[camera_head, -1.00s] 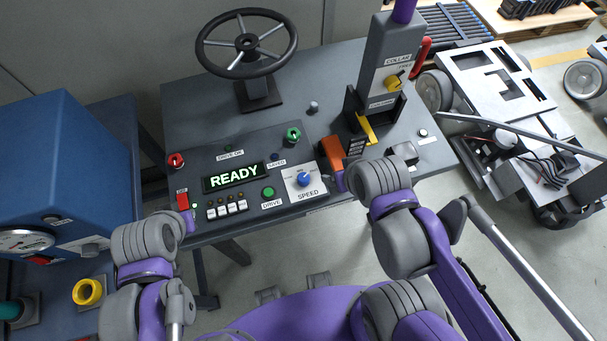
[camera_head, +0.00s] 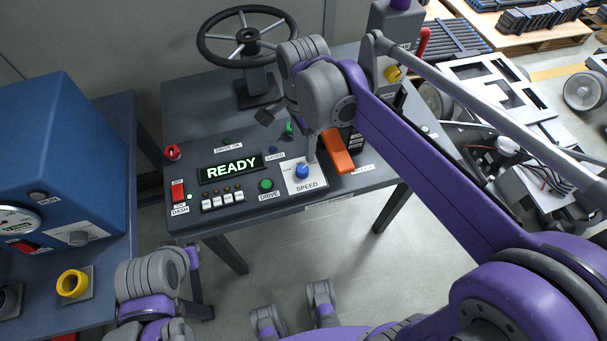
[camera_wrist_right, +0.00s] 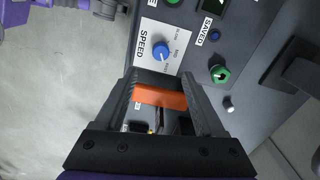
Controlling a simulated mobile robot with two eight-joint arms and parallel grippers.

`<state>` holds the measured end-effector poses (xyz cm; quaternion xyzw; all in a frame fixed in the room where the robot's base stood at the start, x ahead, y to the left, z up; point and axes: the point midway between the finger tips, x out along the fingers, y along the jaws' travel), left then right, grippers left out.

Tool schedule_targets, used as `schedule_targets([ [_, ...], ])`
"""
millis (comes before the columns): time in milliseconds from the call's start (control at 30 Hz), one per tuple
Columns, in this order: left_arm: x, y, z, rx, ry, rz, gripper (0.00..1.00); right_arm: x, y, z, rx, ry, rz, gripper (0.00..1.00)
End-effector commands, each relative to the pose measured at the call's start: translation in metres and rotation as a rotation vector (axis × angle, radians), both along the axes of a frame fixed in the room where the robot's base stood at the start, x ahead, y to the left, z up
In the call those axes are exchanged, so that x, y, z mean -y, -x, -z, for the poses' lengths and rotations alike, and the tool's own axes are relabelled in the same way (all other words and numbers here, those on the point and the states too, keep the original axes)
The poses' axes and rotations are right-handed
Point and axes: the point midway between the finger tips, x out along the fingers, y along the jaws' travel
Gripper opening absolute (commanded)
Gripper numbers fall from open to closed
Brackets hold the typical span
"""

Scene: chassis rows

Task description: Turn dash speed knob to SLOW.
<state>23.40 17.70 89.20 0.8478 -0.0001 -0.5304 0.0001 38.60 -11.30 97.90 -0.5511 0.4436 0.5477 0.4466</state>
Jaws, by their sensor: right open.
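The blue speed knob (camera_head: 302,171) sits on a white plate marked SPEED (camera_head: 305,187) at the dash's front right. It also shows in the right wrist view (camera_wrist_right: 161,53), just beyond the fingertips. I cannot tell which mark its pointer faces. My right gripper (camera_head: 288,135) hangs over the dash beside the knob, open and apart from it. In the right wrist view its two fingers (camera_wrist_right: 160,78) are spread, with nothing held. My left arm (camera_head: 150,285) is low at the left, and its jaws are not clear.
An orange handle (camera_head: 338,152) stands just right of the knob and appears between the fingers in the wrist view. A green knob (camera_wrist_right: 220,73) and the green drive button (camera_head: 265,184) are close by. The steering wheel (camera_head: 247,38) is behind.

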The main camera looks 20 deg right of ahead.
Motion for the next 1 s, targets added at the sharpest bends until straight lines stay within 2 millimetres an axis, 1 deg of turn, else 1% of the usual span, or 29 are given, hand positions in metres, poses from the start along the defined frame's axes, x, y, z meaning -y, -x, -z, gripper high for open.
schedule_targets([
  [167, 0.000, 0.000, 0.002, -0.001, 0.000, 0.000, 0.00, -0.002, -0.003, 0.013, -0.008, 0.001, 0.028, 0.71],
  [267, 0.000, 0.001, 0.004, -0.002, 0.000, 0.000, 0.00, -0.001, -0.002, 0.030, -0.007, 0.001, 0.027, 0.71],
  [500, 0.000, 0.002, 0.009, -0.004, 0.000, 0.000, 0.00, -0.001, -0.002, 0.076, -0.007, 0.001, 0.026, 0.71],
  [600, 0.000, 0.002, 0.010, -0.004, 0.000, 0.000, 0.00, -0.001, -0.002, 0.091, -0.007, 0.000, 0.026, 0.71],
  [700, 0.000, 0.002, 0.011, -0.005, 0.000, 0.000, 0.00, -0.001, -0.002, 0.101, -0.006, 0.000, 0.025, 0.71],
  [800, 0.000, 0.002, 0.012, -0.005, 0.000, 0.000, 0.00, -0.001, -0.002, 0.106, -0.006, 0.001, 0.025, 0.71],
  [1000, 0.000, 0.002, 0.012, -0.005, 0.000, 0.000, 0.00, -0.001, -0.002, 0.108, -0.006, 0.001, 0.025, 0.71],
])
